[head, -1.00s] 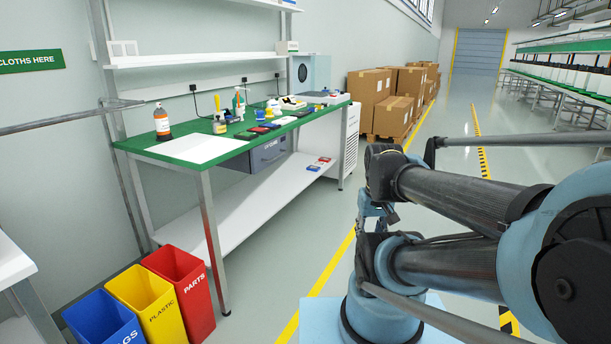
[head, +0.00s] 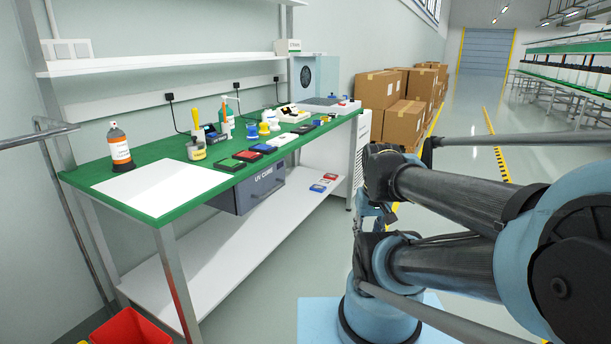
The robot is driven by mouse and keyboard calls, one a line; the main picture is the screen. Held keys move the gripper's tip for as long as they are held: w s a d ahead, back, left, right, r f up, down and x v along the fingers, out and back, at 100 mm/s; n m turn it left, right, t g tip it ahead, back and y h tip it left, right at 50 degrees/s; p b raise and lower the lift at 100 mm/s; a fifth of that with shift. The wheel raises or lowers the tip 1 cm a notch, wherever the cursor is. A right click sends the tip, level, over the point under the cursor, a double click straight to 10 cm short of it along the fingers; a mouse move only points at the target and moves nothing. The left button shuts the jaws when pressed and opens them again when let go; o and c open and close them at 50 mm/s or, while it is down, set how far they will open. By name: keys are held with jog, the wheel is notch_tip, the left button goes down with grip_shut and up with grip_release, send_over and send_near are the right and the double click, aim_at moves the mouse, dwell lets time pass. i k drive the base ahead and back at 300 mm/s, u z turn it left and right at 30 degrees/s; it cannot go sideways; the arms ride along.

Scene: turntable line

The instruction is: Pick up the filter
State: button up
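I cannot tell for certain which item is the filter. Several small flat pieces lie in a row along the front edge of the green bench top (head: 165,205): a black and green one (head: 232,164), a black and red one (head: 247,156), a blue one (head: 264,148) and a red-edged one (head: 283,139). Small yellow and blue round pieces (head: 264,128) stand behind them. My gripper (head: 366,213) shows small and dark beside my folded arm, right of the bench and apart from it. Whether its fingers are open is too unclear to see.
A white sheet (head: 155,186) and an orange-labelled bottle (head: 120,148) are at the bench's near end. A grey UV CURE box (head: 250,190) hangs below the top, above a white lower shelf (head: 215,245). Cardboard boxes (head: 404,122) stand behind.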

aim_at(328, 176)
jog(key=i, duration=1.35)
